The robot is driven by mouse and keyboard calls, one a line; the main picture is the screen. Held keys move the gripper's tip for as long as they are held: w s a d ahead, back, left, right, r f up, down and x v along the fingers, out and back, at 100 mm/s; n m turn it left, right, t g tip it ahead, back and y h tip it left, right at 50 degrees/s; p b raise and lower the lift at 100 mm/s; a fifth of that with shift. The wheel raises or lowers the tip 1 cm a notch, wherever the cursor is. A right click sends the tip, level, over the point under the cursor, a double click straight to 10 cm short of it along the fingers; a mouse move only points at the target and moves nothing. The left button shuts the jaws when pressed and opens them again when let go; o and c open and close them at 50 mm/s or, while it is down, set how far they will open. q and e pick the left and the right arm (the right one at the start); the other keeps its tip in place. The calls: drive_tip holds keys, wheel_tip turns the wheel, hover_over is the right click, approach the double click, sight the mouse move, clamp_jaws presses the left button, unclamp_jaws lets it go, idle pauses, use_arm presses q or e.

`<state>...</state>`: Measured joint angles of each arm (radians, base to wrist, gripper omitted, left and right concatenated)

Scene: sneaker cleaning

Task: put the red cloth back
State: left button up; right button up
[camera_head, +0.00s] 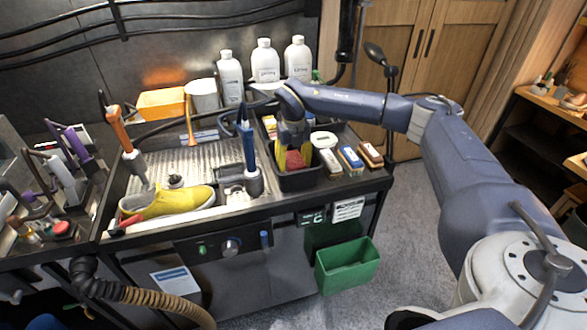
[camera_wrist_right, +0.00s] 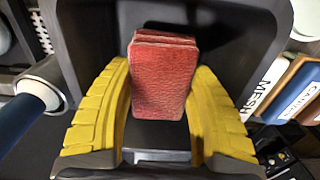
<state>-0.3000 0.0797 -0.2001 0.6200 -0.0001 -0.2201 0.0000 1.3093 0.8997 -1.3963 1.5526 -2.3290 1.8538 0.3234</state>
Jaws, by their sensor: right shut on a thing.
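The red cloth (camera_wrist_right: 163,78) is a folded block between the yellow fingers of my right gripper (camera_wrist_right: 160,100) in the right wrist view. The gripper is shut on it. In the head view my right gripper (camera_head: 292,150) points down into a black bin (camera_head: 301,182) at the right end of the workbench, and the cloth (camera_head: 294,160) shows between its fingertips. In the wrist view the dark bin walls (camera_wrist_right: 225,38) surround the cloth. I cannot tell whether the cloth touches the bin floor. My left gripper is not in view.
Several labelled brushes (camera_head: 350,157) lie right of the bin. A blue-handled tool (camera_head: 247,150) stands close on its left. A yellow shoe (camera_head: 165,202) lies on the metal tray (camera_head: 185,165). White bottles (camera_head: 265,62) stand behind. A green bin (camera_head: 346,264) hangs below the front edge.

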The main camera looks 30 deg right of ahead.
sight(294, 159)
drive_tip(key=shift+f, duration=1.3)
drive_tip(key=shift+f, duration=0.1)
drive_tip(key=o, duration=0.7)
wheel_tip(294, 159, up, 12)
drive_tip(key=shift+s+r, duration=0.1)
